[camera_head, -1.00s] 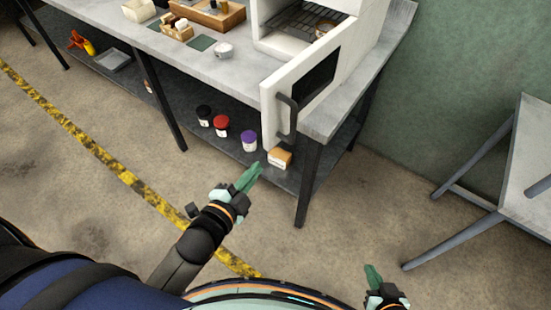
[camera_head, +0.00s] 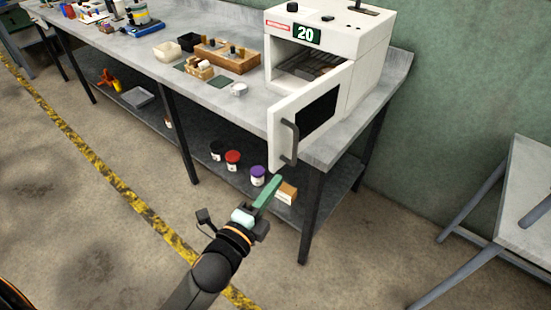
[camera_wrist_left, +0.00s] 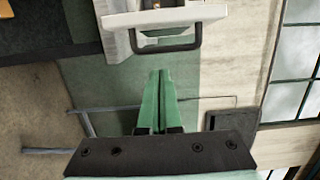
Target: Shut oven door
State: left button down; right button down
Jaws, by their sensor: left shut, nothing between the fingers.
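The white oven (camera_head: 335,40) stands on the right end of the grey bench, with a display reading 20. Its door (camera_head: 310,108) stands open, swung out past the bench's front edge, with a dark window and a dark handle (camera_head: 290,140). A rack shows inside the chamber. My left gripper (camera_head: 271,187) is shut and empty, in front of the bench, below and apart from the handle. In the left wrist view the shut green fingers (camera_wrist_left: 156,100) point toward the handle (camera_wrist_left: 168,46), with a gap between. My right gripper is not in view.
The bench (camera_head: 150,72) holds a wooden block tray (camera_head: 227,56), a small white cup (camera_head: 239,89) and other items. The floor in front is clear.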

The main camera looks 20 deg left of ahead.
aim_at(274, 157)
pick_arm(q)
jog(key=shift+w+a+b, duration=0.3)
jog(key=shift+w+a, duration=0.1)
jog(key=shift+w, duration=1)
jog(key=shift+w+a+b, duration=0.25)
jog(key=shift+w+a, duration=0.1)
jog(key=shift+w, duration=1.05)
jog(key=shift+w+a+b, duration=0.3)
jog(key=shift+w+a, duration=0.1)
jog(key=shift+w, duration=1)
jog(key=shift+a, duration=0.15)
